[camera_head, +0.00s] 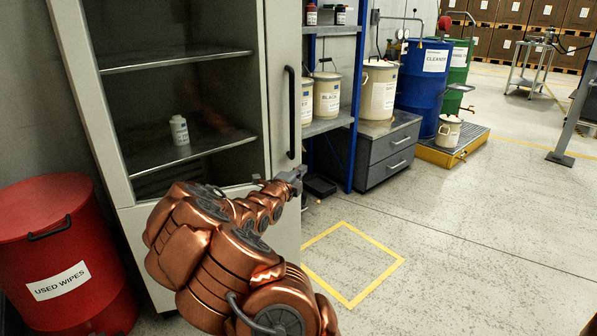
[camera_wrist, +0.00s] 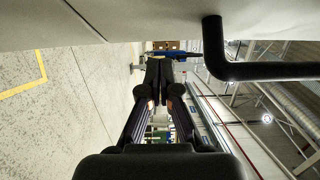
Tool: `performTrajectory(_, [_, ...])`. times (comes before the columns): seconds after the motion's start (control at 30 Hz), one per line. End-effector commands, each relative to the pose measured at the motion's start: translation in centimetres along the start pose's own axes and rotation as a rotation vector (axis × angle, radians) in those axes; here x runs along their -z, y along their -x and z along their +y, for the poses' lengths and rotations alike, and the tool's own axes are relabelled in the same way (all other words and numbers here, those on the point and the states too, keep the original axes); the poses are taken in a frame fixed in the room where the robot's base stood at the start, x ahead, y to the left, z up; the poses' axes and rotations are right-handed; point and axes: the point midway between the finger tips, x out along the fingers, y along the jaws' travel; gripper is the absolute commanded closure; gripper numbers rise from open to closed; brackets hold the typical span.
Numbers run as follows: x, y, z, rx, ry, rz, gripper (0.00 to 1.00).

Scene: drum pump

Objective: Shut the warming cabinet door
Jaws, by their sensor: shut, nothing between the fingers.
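The warming cabinet (camera_head: 88,110) stands at the left in the head view, grey-framed with dark shelves. A white bottle (camera_head: 179,130) stands on its lower shelf. The door's right stile (camera_head: 281,60) carries a black vertical handle (camera_head: 291,112). I cannot tell whether the door is fully shut or a little ajar. My gripper (camera_head: 297,174) is shut and empty, in front of the stile just below the handle. In the wrist view my gripper (camera_wrist: 158,75) points along the pale door surface (camera_wrist: 130,20), with the handle (camera_wrist: 213,50) close by at the right. Whether it touches the door is unclear.
A red used-wipes bin (camera_head: 65,250) stands left of the cabinet. Right of it are a blue-post shelf (camera_head: 357,100), a grey drawer unit (camera_head: 388,155) and a blue drum (camera_head: 422,85). The floor around the yellow square (camera_head: 353,262) is clear.

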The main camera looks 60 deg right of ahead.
Motion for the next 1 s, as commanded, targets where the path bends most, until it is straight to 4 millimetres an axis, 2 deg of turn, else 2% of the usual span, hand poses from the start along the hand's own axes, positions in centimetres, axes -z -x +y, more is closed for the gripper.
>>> performTrajectory(0.2, [-1.2,-1.0,0.1,-0.001,-0.003,-0.003,1.00])
performTrajectory(0.77, [-1.6,-1.4,-0.2,0.001,0.000,-0.003,1.00])
performTrajectory(1.0, [-4.0,-1.9,-0.7,0.002,0.005,-0.026,1.00])
